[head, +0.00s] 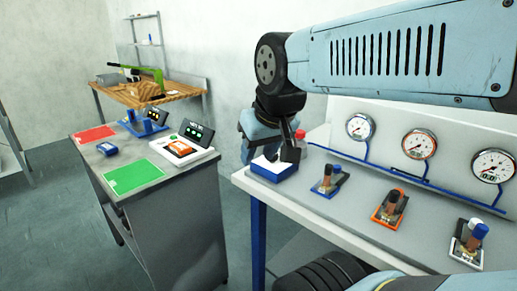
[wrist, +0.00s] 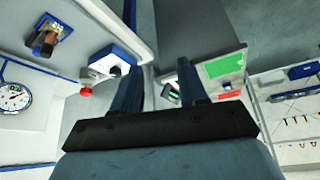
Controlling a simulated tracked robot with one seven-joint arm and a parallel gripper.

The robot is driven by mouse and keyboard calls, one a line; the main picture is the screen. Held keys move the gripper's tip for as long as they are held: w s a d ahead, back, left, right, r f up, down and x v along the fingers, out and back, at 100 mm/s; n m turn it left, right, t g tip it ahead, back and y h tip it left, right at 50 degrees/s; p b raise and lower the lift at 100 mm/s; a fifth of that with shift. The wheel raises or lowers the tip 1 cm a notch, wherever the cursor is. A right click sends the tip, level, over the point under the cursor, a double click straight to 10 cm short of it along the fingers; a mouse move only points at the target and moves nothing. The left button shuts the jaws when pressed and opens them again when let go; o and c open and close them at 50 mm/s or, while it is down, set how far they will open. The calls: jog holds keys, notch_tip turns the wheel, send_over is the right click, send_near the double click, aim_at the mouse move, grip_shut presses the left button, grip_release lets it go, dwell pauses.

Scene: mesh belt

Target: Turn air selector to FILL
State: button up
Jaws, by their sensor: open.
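Three valve-like fittings stand in a row on the pale bench: one on a blue plate (head: 330,180), one on an orange plate (head: 390,208) and one on a white plate (head: 468,243). I cannot read any FILL marking or tell which one is the air selector. The blue-plate fitting also shows at upper left in the wrist view (wrist: 46,36). My gripper (wrist: 158,86) is open and empty, its two blue fingers apart. In the head view it hangs by the bench's left end, partly hidden by my arm, left of the fittings and apart from them.
A blue box with a white top (head: 273,169) and a red-capped item (head: 300,136) sit near my gripper. Gauges (head: 418,144) and blue piping line the panel behind the fittings. A grey cabinet (head: 175,205) with coloured mats stands left. Floor shows between cabinet and bench.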

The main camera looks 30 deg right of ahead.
jog(key=shift+o, duration=0.4)
jog(key=shift+o, duration=0.8)
jog(key=shift+w+r, duration=0.1)
jog(key=shift+o, duration=0.7)
jog(key=shift+w+d+r, duration=0.15)
jog(key=shift+w, duration=0.2)
jog(key=shift+o, duration=0.7)
jog(key=w+d+r+m+g, duration=0.1)
jog(key=w+d+m, duration=0.2)
jog(key=w, duration=0.4)
jog(key=shift+r+m+g, duration=0.35)
jog(key=shift+m+g, duration=0.05)
jog(key=shift+m, duration=0.2)
jog(key=w+d+f+m+g, duration=0.25)
jog(key=w+d+m, duration=0.25)
jog(key=w+d, duration=0.35)
jog(key=w+d+f+m+g, duration=0.1)
jog(key=w+d+f+m, duration=0.35)
jog(key=w+d, duration=0.35)
jog(key=f, duration=0.4)
jog(key=w+f, duration=0.1)
jog(key=f, duration=0.3)
jog(key=a+f, duration=0.1)
jog(key=f, duration=0.3)
jog(key=shift+w+f, duration=0.1)
jog(key=shift+w, duration=0.05)
jog(key=shift+c, duration=0.5)
